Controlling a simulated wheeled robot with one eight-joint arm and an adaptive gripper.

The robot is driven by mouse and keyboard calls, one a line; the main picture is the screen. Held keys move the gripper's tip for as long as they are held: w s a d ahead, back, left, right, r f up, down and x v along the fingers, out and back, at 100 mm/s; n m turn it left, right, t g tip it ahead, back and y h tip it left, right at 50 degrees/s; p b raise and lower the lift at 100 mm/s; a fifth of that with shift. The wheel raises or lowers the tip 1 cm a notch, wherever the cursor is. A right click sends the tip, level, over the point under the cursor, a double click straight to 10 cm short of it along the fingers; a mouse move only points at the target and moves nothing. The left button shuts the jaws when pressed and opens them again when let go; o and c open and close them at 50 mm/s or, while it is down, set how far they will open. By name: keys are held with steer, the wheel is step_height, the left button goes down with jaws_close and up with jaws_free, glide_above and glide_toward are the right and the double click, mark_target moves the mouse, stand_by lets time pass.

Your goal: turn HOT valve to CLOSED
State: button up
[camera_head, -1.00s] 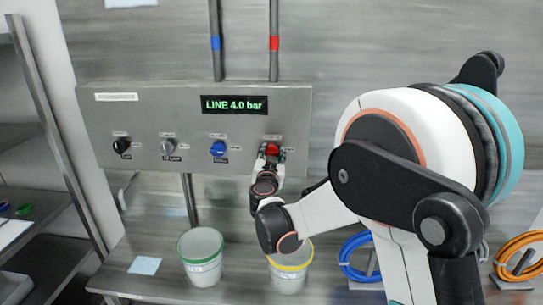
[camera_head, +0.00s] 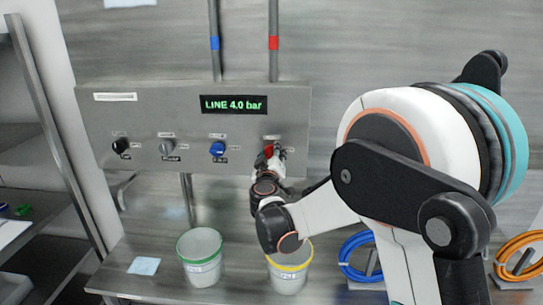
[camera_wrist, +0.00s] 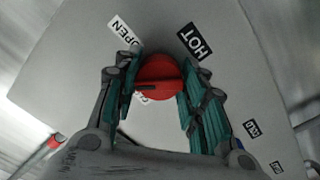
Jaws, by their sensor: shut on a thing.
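The HOT valve is a round red knob (camera_wrist: 157,80) on the panel, and it also shows in the head view (camera_head: 268,150), partly hidden by my gripper. In the wrist view my gripper (camera_wrist: 158,88) has one finger on each side of the knob and is shut on it. A dark bar-like mark crosses the knob's face, roughly level in the wrist view. The HOT label (camera_wrist: 194,41) is at the knob's upper right and the OPEN label (camera_wrist: 125,29) at its upper left. Another label below the knob is mostly hidden.
The steel panel (camera_head: 100,125) also bears a blue knob (camera_head: 217,148), a grey knob (camera_head: 166,146), a black knob (camera_head: 121,146) and a display (camera_head: 234,104) reading LINE 4.0 bar. Green-rimmed (camera_head: 201,272) and yellow-rimmed (camera_head: 289,281) buckets stand below. Blue (camera_head: 347,263) and orange (camera_head: 508,268) hoses lie at right.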

steer(key=shift+n, duration=3.7)
steer(key=o, duration=1.1)
steer(key=s, duration=1.2)
steer(key=shift+a, duration=0.15)
